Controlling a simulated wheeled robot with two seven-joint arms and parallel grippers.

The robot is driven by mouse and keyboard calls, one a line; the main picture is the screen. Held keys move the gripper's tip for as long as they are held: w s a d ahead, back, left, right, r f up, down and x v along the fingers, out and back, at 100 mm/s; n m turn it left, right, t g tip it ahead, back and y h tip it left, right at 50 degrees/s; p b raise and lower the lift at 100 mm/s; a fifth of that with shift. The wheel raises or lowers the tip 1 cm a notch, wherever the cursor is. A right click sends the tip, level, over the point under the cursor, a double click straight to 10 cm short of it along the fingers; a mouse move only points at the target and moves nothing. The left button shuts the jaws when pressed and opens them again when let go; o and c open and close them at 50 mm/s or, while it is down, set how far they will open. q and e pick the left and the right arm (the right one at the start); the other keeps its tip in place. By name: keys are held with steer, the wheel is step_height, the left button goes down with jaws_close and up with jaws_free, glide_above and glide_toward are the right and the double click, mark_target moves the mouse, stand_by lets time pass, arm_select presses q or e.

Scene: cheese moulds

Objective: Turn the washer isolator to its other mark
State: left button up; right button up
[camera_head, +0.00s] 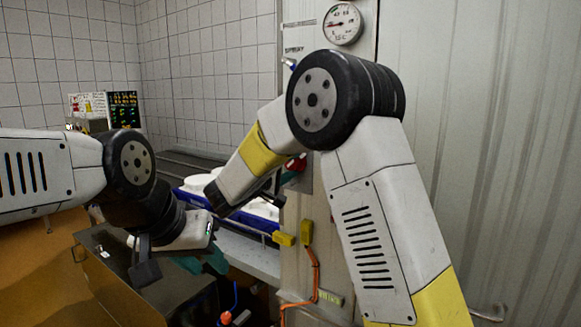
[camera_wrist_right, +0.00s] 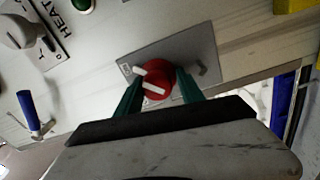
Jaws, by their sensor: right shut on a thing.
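The washer isolator is a red round knob (camera_wrist_right: 157,82) with white bar markings, on a grey plate (camera_wrist_right: 205,48) in the right wrist view. One white piece points to the upper left, near a small pale mark on the plate. My right gripper (camera_wrist_right: 160,88) is shut on the knob, a teal finger on each side. In the head view a bit of red knob (camera_head: 296,168) shows at the panel edge behind my right forearm, which hides most of that gripper. My left gripper (camera_head: 203,262) hangs low at the left over a metal cabinet, its teal fingertips partly hidden.
A HEAT switch (camera_wrist_right: 22,32) and a blue-handled lever (camera_wrist_right: 30,108) are left of the isolator in the wrist view. In the head view, a blue crate (camera_head: 255,224) with white moulds stands beside the panel. A dial gauge (camera_head: 342,24) is above; an orange cable (camera_head: 314,275) runs below.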

steer(key=shift+r, duration=0.6)
steer(key=o, duration=1.2)
steer(key=shift+f, duration=0.15)
steer(key=shift+f, duration=0.15)
steer(key=v, duration=0.8)
steer(key=shift+f, duration=0.1)
